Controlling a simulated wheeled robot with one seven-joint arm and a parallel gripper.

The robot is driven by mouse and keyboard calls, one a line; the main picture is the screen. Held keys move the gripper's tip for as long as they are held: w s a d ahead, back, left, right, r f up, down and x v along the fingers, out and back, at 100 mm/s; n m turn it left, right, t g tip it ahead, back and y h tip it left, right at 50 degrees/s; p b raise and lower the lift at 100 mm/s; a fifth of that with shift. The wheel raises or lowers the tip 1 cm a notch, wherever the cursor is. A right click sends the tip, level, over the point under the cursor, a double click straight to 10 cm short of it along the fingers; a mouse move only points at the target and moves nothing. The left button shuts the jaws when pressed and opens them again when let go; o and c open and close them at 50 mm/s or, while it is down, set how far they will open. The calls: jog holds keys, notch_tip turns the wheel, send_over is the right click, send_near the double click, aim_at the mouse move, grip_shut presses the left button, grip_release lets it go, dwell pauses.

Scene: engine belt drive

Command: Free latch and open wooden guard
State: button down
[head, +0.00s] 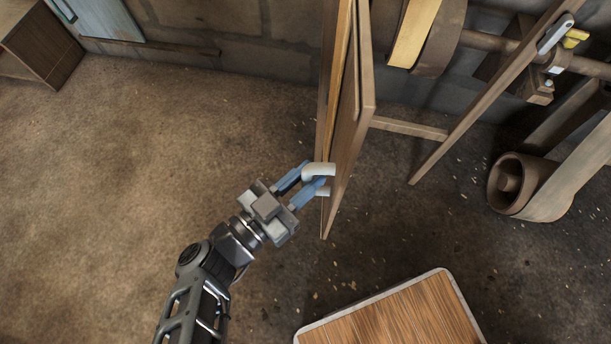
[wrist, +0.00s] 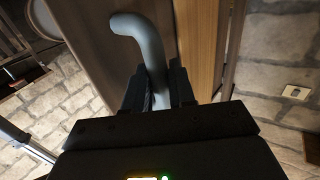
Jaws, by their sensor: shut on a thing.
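The wooden guard (head: 352,120) stands swung out and is seen nearly edge-on in the head view, apart from the slanted wooden post (head: 490,95) at its right. A pale bent handle (head: 318,170) sticks out of its left face. My gripper (head: 311,182) is shut on this handle, its blue fingers on either side. The wrist view shows the grey handle (wrist: 150,45) between the dark fingers (wrist: 157,88), with the guard's brown panel (wrist: 95,35) behind. A grey latch bar (head: 555,35) lies on the post's upper end, beside a yellow piece (head: 574,38).
Behind the guard are a belt and pulley (head: 430,35) on a shaft. A brown roller (head: 508,183) with a belt sits at the right. A wood-topped table (head: 400,315) with a pale rim stands at the bottom. The floor (head: 130,170) at left is clear.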

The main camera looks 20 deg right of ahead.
jog(key=c, duration=1.2)
grip_release()
jog(key=shift+w+d+r, duration=0.1)
jog(key=shift+w+d, duration=0.3)
jog(key=shift+d, duration=0.05)
jog(key=shift+c, duration=0.2)
jog(key=shift+o, duration=0.8)
jog(key=shift+s+a, duration=0.1)
jog(key=shift+a, duration=0.1)
jog(key=v, duration=0.7)
jog(key=shift+s+a+b, duration=0.2)
jog(key=shift+a+b, duration=0.1)
